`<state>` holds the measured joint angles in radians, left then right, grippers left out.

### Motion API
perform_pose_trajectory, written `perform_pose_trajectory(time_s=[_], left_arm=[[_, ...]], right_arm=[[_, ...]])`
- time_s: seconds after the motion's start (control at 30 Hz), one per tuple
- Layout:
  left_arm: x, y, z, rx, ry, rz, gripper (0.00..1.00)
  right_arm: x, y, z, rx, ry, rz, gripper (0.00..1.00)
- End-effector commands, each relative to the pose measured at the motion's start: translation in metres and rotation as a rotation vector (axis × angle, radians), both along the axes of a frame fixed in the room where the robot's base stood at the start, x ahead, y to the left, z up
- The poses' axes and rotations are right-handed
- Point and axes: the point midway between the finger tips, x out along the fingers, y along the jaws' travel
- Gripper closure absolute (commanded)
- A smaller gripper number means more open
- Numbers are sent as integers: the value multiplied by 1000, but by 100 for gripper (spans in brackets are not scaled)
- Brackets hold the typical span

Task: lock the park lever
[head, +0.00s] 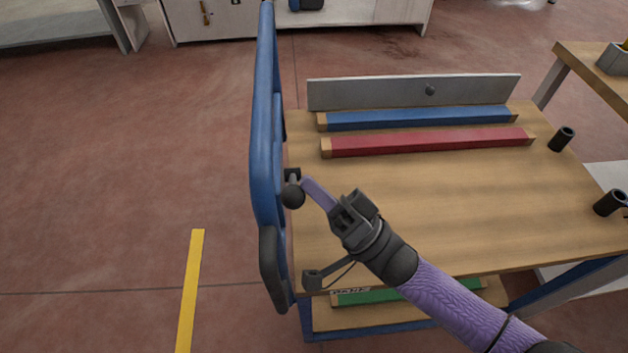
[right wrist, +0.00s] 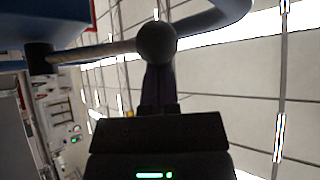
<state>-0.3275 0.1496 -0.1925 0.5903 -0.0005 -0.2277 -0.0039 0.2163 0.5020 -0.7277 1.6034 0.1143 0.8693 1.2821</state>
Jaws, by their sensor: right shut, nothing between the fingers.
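The park lever, a short metal rod with a round black knob (head: 293,196), is mounted at the left edge of the wooden-topped cart (head: 440,215), beside the blue push frame (head: 264,110). In the right wrist view the lever's rod (right wrist: 95,52) runs from a dark mount at the left to the knob (right wrist: 155,42). My right gripper (head: 308,184) is shut and empty, with its purple fingers right at the knob. In the right wrist view its fingers (right wrist: 158,82) reach up behind the knob; I cannot tell whether they touch it. My left gripper is out of view.
Blue (head: 420,118) and red (head: 430,142) bars lie along the cart's back, before a grey upright plate (head: 410,93). Black tubular posts (head: 562,139) stand at the right. A lower shelf holds a green bar (head: 360,297). The floor to the left is open.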

Motion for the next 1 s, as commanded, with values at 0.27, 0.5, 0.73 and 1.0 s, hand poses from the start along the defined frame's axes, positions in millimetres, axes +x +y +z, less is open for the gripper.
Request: perform_pose_trajectory(time_s=[0.27, 0.5, 0.73, 1.0], left_arm=[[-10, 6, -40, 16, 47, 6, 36], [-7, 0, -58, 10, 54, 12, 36], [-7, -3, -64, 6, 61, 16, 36], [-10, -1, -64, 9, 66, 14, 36]], right_arm=[[-12, 0, -25, -1, -196, 1, 100], [-17, 0, -32, 0, -302, 1, 100], [-19, 1, -34, -2, -349, 0, 100], [-19, 0, -33, -2, -357, 1, 100]])
